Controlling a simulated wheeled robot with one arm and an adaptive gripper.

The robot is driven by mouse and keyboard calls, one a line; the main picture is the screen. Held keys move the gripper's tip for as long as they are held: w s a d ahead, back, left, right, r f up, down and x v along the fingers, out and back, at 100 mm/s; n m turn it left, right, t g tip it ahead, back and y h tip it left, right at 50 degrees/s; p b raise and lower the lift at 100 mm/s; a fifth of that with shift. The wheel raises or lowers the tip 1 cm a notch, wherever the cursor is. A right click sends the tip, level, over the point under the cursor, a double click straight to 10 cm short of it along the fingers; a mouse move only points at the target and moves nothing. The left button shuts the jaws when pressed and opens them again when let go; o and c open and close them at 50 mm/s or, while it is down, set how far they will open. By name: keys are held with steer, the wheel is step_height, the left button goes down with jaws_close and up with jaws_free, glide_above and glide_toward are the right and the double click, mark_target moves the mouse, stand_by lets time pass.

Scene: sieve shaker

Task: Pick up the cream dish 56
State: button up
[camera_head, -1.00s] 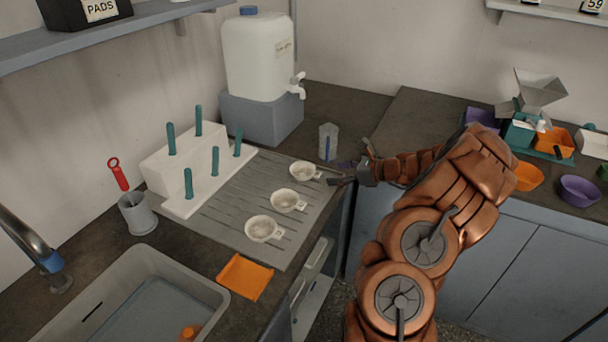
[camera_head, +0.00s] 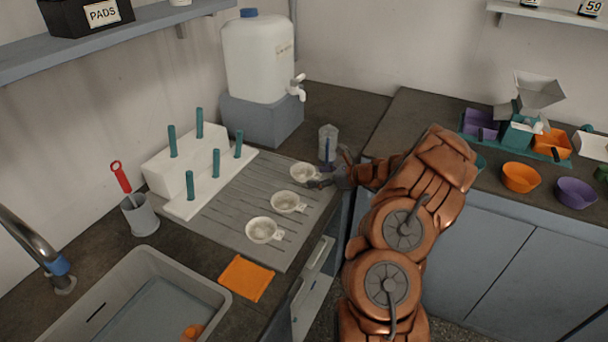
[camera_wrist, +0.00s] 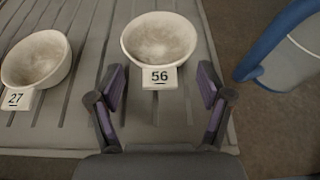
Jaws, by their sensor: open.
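The cream dish 56 (camera_wrist: 158,38) is a round, shallow bowl with a white tab marked 56 facing my gripper. It sits upright on the grooved grey drainboard, and in the head view it is the farthest of the three dishes (camera_head: 303,172). My gripper (camera_wrist: 160,76) is open, its two dark fingers with purple pads apart. The tab lies between the fingertips in the wrist view, and the bowl is just beyond them; contact cannot be told. In the head view my gripper (camera_head: 316,184) is beside the dish's right edge.
A cream dish marked 27 (camera_wrist: 36,60) sits to the left in the wrist view. A rack with teal pegs (camera_head: 190,160) stands left of the drainboard (camera_head: 225,210). An orange cloth (camera_head: 246,278) lies in front.

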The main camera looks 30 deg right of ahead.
jaws_close()
stand_by(0.6)
